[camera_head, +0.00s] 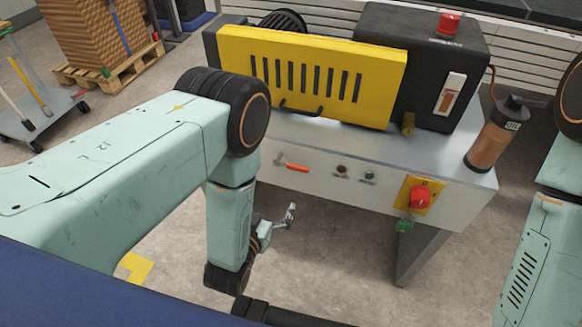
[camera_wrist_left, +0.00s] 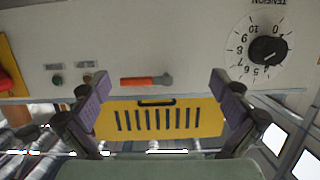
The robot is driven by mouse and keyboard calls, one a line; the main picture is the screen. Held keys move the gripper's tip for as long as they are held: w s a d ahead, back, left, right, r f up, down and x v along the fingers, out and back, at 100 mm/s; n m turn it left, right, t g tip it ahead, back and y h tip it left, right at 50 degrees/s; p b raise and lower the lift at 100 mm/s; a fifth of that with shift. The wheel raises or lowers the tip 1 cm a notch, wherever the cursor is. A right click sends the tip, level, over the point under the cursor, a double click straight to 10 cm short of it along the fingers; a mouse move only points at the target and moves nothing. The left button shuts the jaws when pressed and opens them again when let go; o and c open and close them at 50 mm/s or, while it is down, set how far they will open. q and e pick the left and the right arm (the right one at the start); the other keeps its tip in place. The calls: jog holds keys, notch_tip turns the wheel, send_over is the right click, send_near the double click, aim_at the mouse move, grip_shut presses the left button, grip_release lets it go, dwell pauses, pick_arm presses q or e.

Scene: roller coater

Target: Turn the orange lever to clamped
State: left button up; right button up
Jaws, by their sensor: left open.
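The orange lever (camera_head: 297,168) is on the light grey front panel of the machine, below the yellow guard. It lies nearly horizontal, its grip pointing right from a grey pivot in the head view. In the wrist view the lever (camera_wrist_left: 138,81) also lies level, its pivot on the right end. My left gripper (camera_head: 289,214) shows small below the lever in the head view. In the wrist view my left gripper (camera_wrist_left: 160,84) is open, with its two fingers on either side of the lever and apart from it. No clamped marking is readable. My right gripper is out of view.
The yellow slotted guard (camera_head: 318,75) stands on the machine top (camera_head: 320,132). A red knob (camera_head: 420,196) on a yellow plate and small buttons (camera_head: 341,169) sit right of the lever. A tension dial (camera_wrist_left: 268,50) is near it. A brown bottle (camera_head: 490,140) stands at the right end.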

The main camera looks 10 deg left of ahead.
aim_at(290, 168)
pick_arm(q)
jog(key=shift+w+d+r+t+b, duration=0.35)
jog(key=shift+w+d+r+t, duration=0.2)
jog(key=shift+w, duration=1.1)
jog(key=shift+w+d+r+t+b, duration=0.4)
jog(key=shift+w+d+r+t, duration=0.1)
jog(key=shift+w, duration=1.1)
jog(key=shift+w+d+r+t+b, duration=0.35)
jog(key=shift+w+d+r+t, duration=0.2)
jog(key=shift+w, duration=1.1)
jog(key=shift+c, duration=0.3)
jog(key=c, duration=1.4)
